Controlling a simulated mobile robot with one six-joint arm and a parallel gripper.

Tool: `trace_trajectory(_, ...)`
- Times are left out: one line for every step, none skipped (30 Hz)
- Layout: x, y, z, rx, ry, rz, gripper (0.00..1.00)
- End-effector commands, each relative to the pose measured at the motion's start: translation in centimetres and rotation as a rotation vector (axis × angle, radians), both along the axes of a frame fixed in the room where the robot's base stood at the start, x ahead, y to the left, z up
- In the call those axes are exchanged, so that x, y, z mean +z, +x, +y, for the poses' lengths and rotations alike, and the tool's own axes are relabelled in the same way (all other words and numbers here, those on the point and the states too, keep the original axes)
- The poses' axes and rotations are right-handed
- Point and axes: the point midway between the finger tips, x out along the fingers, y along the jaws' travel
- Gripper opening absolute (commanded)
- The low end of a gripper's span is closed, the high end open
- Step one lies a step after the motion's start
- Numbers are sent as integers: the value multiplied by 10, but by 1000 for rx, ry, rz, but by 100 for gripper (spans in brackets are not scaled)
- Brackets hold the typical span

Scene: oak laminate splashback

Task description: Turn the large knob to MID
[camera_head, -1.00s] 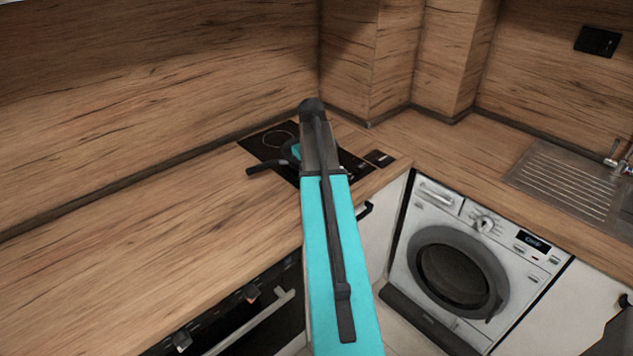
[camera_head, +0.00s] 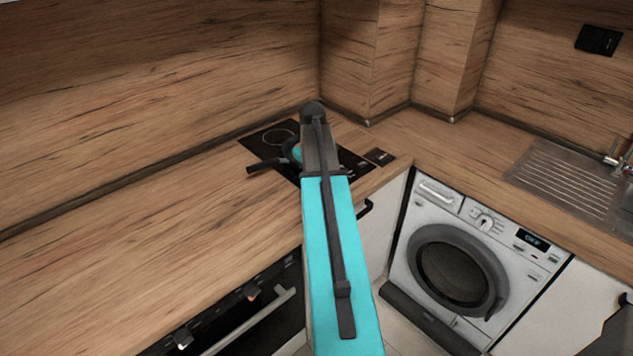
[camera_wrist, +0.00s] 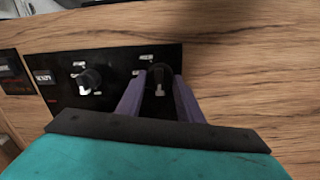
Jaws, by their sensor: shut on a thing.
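In the wrist view a black control panel (camera_wrist: 112,62) carries two dark knobs with small pale markings around them. The left knob (camera_wrist: 90,79) stands free, with a pale mark low on it. The right knob (camera_wrist: 159,73) is between the two purple-grey fingers of my gripper (camera_wrist: 158,84), which is shut on it. Part of this knob is hidden by the fingers, and I cannot tell from its visible part which knob is larger. The labels are too blurred to read, so the setting of the held knob is unclear. My arm hides the knobs in the head view.
A black hob (camera_head: 268,139) is set in the wooden worktop (camera_head: 150,215), with a small dark panel (camera_head: 380,157) beside it. A washing machine (camera_head: 470,260) stands below at right, and a steel sink (camera_head: 565,180) lies further right. The left worktop is clear.

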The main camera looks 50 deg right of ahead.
Motion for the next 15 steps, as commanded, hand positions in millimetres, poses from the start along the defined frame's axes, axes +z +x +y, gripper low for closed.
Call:
trace_trajectory(0,0,0,-4,0,0,11)
trace_trajectory(0,0,0,-7,0,1,11)
trace_trajectory(0,0,0,-14,0,0,11)
trace_trajectory(0,0,0,-20,0,0,11)
trace_trajectory(0,0,0,-28,0,0,11)
trace_trajectory(0,0,0,-38,0,1,11)
trace_trajectory(0,0,0,-48,0,0,11)
trace_trajectory(0,0,0,-60,0,1,11)
trace_trajectory(0,0,-1,-76,0,1,11)
trace_trajectory(0,0,-1,-91,0,1,11)
trace_trajectory(0,1,-1,-106,0,1,11)
trace_trajectory(0,1,-1,-130,0,1,11)
trace_trajectory(0,1,-1,-148,0,1,11)
trace_trajectory(0,1,-1,-168,0,0,11)
trace_trajectory(0,1,-1,-196,0,0,11)
